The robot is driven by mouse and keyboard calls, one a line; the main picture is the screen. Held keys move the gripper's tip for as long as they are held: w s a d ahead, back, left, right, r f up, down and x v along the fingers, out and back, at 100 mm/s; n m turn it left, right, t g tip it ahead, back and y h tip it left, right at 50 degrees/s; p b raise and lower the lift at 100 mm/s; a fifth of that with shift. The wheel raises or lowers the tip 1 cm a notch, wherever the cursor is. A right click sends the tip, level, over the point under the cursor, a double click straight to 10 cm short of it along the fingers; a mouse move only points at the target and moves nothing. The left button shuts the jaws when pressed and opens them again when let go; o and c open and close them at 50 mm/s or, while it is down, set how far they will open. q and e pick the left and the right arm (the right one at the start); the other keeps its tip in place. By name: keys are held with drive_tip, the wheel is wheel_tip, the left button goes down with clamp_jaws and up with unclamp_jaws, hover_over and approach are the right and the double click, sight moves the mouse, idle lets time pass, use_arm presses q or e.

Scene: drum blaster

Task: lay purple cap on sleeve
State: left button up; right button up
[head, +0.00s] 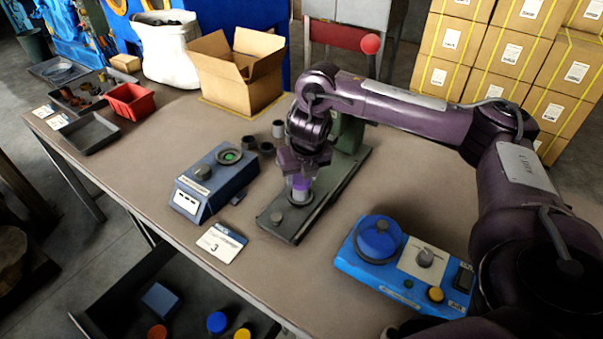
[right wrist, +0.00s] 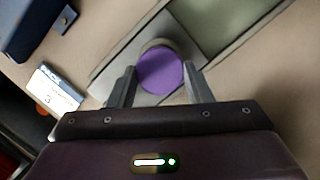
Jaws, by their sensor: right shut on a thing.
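The purple cap (right wrist: 161,72) is a round purple disc between the two fingers of my right gripper (right wrist: 158,85) in the right wrist view. In the head view the right gripper (head: 299,176) points down over the green and grey press base, and the purple cap (head: 299,184) shows at its fingertips. A pale grey cylinder, likely the sleeve (head: 299,196), stands on the press base directly under the cap. I cannot tell whether cap and sleeve touch. My left gripper is not in view.
The press base (head: 329,194) sits mid-table. A blue-grey box with a dial (head: 212,180) stands left of it, and a bright blue device (head: 400,265) to the right. A card (head: 222,243) lies in front.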

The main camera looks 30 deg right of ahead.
drive_tip(key=shift+f, duration=0.3)
idle(0.6)
drive_tip(key=o, duration=1.5)
wheel_tip(320, 180, up, 6)
drive_tip(key=p, duration=0.5)
drive_tip(key=shift+p, duration=0.4)
